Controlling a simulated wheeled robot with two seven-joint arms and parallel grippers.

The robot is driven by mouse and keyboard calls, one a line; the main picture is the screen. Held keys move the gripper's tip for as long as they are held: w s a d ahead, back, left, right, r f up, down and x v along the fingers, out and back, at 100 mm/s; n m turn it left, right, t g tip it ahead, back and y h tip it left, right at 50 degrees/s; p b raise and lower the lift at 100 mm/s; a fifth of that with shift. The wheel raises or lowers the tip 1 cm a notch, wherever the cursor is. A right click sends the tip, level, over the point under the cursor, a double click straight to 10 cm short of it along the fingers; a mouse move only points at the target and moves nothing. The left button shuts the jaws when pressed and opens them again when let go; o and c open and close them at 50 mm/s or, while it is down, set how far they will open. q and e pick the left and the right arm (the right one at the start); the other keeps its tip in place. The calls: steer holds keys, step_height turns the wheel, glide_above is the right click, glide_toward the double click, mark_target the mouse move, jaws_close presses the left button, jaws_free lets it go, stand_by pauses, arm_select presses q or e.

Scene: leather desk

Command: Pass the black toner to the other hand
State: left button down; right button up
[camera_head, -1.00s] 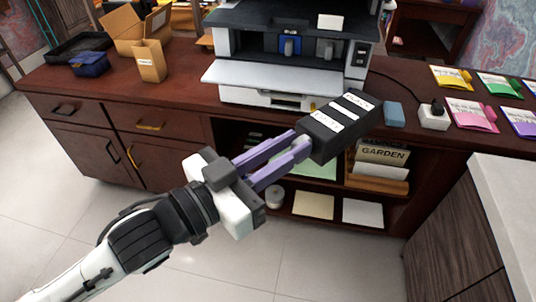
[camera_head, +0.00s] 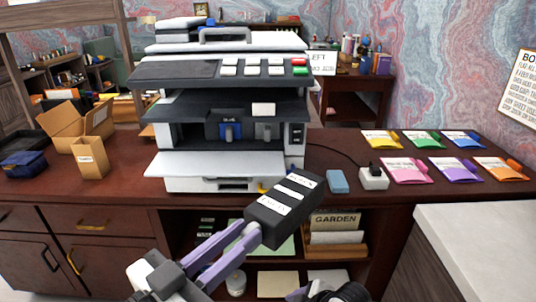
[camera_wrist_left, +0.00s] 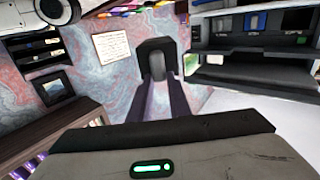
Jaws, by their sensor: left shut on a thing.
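The black toner (camera_head: 285,208) is a dark box with white label strips. It is held in the air in front of the desk, tilted up to the right. My left gripper (camera_head: 246,236), with long purple fingers, is shut on the grey knob at the toner's near end. In the left wrist view the toner (camera_wrist_left: 155,46) shows as a dark block past the fingertips (camera_wrist_left: 160,82). My right gripper is not in view; a dark arm part shows at the bottom edge of the head view.
A printer (camera_head: 230,130) with its front open stands on the desk (camera_head: 125,192). A blue block (camera_head: 338,181), a white socket box (camera_head: 374,179) and several coloured packets lie to its right. Open cardboard boxes (camera_head: 78,130) stand at left. A pale counter (camera_head: 480,235) is at lower right.

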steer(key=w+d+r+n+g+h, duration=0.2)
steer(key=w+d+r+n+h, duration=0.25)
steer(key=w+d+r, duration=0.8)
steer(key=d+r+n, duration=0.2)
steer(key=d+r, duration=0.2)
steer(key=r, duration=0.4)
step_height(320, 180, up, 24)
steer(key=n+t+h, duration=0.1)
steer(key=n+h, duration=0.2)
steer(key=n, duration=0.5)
glide_above(283, 195)
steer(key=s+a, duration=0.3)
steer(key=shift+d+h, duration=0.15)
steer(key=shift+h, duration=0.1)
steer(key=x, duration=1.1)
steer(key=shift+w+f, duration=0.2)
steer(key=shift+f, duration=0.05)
